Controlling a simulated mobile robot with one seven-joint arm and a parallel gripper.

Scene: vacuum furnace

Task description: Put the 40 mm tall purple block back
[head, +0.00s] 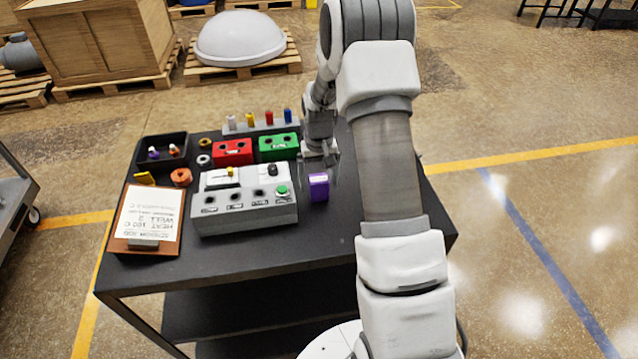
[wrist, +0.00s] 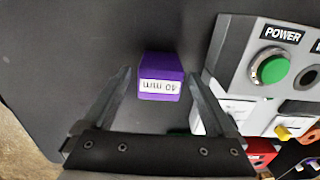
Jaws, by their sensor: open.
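The purple block (head: 318,187) stands on the dark table, just right of the grey control box. In the wrist view the purple block (wrist: 160,75) shows a white label reading "40 mm". My gripper (head: 320,160) is just behind the block in the head view. I cannot tell how high the fingertips are above the table.
The grey control box (head: 245,212) with a green button stands close left of the block. Behind it are a red block (head: 233,151), a green block (head: 278,147) and a rack of coloured pegs (head: 262,127). A clipboard (head: 150,219) and a black tray (head: 152,138) lie left. The front table strip is clear.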

